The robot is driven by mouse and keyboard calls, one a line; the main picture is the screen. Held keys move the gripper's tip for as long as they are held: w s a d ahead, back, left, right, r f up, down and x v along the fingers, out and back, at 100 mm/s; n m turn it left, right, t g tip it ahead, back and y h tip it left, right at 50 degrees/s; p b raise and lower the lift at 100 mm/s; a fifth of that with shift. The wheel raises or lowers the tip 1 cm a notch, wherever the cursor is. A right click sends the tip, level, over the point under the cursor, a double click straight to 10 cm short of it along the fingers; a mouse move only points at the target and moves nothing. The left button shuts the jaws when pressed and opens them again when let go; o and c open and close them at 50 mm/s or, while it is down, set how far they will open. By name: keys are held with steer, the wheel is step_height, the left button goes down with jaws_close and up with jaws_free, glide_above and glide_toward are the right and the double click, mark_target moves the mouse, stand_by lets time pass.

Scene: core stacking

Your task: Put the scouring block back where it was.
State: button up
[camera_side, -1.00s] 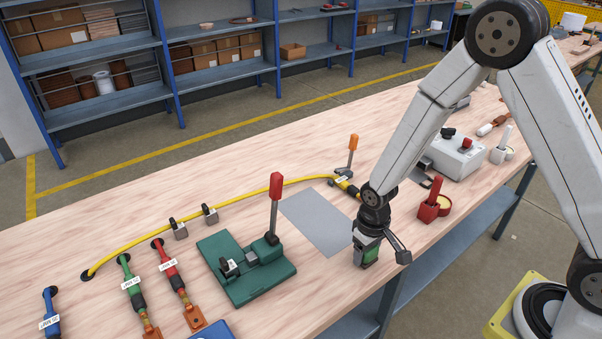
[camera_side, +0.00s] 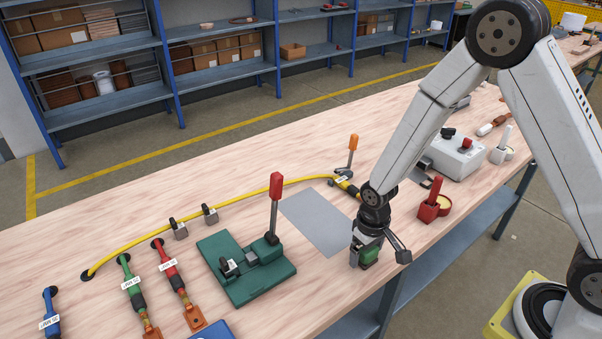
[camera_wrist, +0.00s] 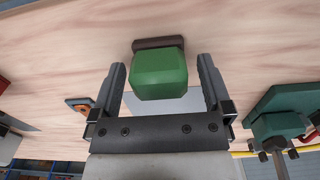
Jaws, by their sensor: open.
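The scouring block (camera_side: 368,256) is a green block with a darker grey-brown layer at one end. It stands on the wooden bench near the front edge, just right of a grey sheet. In the wrist view the block (camera_wrist: 159,74) sits between the two fingers of my gripper (camera_wrist: 160,80), with a gap on each side. In the side view my gripper (camera_side: 366,256) is low over the bench around the block, and its fingers partly hide it. The gripper is open.
The flat grey sheet (camera_side: 318,222) lies left of my gripper. A green clamp fixture with a red-handled lever (camera_side: 248,279) stands further left. A red holder (camera_side: 430,206) is to the right. A yellow cable (camera_side: 250,188) runs behind. Bare bench lies behind the cable.

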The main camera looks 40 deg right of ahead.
step_height(320, 180, up, 12)
stand_by(0.8)
steer(key=shift+s, duration=0.1)
stand_by(0.5)
steer(key=s+d+r+t, duration=0.1)
steer(key=s+d+t, duration=0.1)
steer(key=s, duration=0.4)
steer(key=shift+s+d+r+t, duration=0.3)
steer(key=shift+d+r, duration=0.1)
steer(key=shift+d, duration=0.35)
